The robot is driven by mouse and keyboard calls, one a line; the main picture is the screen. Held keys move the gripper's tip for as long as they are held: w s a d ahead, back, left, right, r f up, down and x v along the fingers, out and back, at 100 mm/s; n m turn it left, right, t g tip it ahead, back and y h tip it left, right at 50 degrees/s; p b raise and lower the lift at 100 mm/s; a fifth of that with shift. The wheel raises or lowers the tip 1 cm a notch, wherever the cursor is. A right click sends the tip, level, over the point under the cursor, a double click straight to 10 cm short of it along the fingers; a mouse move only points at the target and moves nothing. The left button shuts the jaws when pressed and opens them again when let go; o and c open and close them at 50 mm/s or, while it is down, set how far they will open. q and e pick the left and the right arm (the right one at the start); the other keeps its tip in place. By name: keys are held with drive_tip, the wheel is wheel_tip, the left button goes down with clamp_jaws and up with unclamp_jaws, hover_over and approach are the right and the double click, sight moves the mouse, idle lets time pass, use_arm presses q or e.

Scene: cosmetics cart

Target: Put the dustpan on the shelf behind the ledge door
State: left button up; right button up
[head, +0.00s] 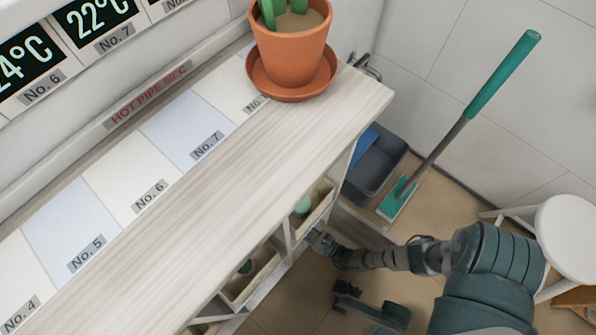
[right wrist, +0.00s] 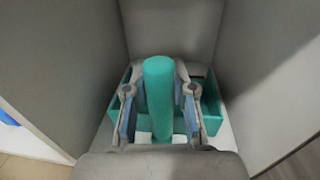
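The green dustpan (right wrist: 211,105) is in the right wrist view, between grey walls and on a pale shelf floor (right wrist: 222,135). Its thick handle (right wrist: 159,95) rises towards the camera. My right gripper (right wrist: 159,110) has one finger on each side of the handle, with narrow gaps that look clear of it. In the head view my right gripper (head: 322,240) reaches in under the ledge (head: 225,175), and the dustpan in it is hidden. No ledge door can be made out for sure; a grey panel (right wrist: 65,75) stands left of the dustpan.
A potted plant (head: 290,50) stands on the ledge's far end. A grey bin (head: 375,170) and a green-handled mop (head: 440,150) are beyond it. A white stool (head: 570,235) is at right. Open cubbies (head: 250,280) line the ledge's front.

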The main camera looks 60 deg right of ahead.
drive_tip(key=o, duration=0.4)
drive_tip(key=shift+s, duration=0.1)
drive_tip(key=s, duration=0.4)
drive_tip(key=s+a+p, duration=0.1)
drive_tip(key=s, duration=0.6)
drive_tip(key=shift+s+a, duration=0.35)
